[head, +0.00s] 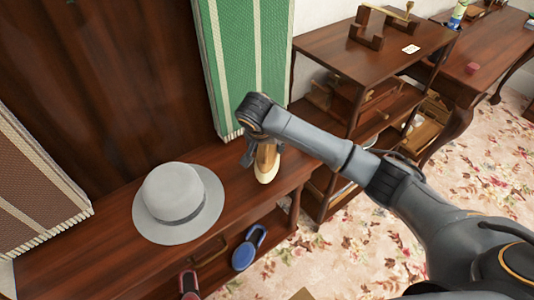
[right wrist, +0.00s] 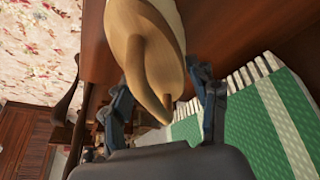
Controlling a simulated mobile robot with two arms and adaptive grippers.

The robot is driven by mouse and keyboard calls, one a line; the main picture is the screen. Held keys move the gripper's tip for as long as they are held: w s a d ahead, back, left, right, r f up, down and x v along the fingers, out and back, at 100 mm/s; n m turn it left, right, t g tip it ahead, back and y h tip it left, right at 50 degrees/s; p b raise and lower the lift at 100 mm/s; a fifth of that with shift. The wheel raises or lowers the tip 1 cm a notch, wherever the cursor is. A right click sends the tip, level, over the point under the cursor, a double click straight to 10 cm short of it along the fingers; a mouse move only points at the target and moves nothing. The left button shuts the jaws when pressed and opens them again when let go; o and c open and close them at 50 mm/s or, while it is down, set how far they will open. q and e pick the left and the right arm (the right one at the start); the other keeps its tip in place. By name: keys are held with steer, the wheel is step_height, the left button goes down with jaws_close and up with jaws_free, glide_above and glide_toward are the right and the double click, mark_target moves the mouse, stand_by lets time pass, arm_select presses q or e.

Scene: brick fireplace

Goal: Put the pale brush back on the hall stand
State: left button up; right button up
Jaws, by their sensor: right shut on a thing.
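The pale brush (head: 267,163) has a light wooden body and a cream end. My right gripper (head: 257,150) is shut on it, over the right part of the dark wooden top of the hall stand (head: 108,258). I cannot tell whether the brush touches the top. In the right wrist view the brush (right wrist: 147,50) sits between the two dark fingers of the right gripper (right wrist: 165,98), its curved wooden part toward the camera. My left gripper is not in view.
A grey hat (head: 172,190) lies on the stand's top, left of the brush. A green cloth (head: 245,60) hangs behind, and a brown cloth (head: 35,190) is at left. A blue item (head: 248,248) is at the stand's front. A wooden shelf unit (head: 395,45) stands at right.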

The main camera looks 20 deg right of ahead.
steer(key=shift+s+f, duration=0.1)
steer(key=shift+f, duration=1.45)
steer(key=shift+a+f, duration=0.1)
steer(key=shift+f, duration=0.05)
steer(key=o, duration=1)
steer(key=shift+r, duration=0.3)
steer(key=v, duration=1.1)
steer(key=shift+s+a+r+p, duration=0.1)
steer(key=shift+a+r+p, duration=0.05)
steer(key=shift+r+p, duration=0.25)
steer(key=shift+f, duration=0.1)
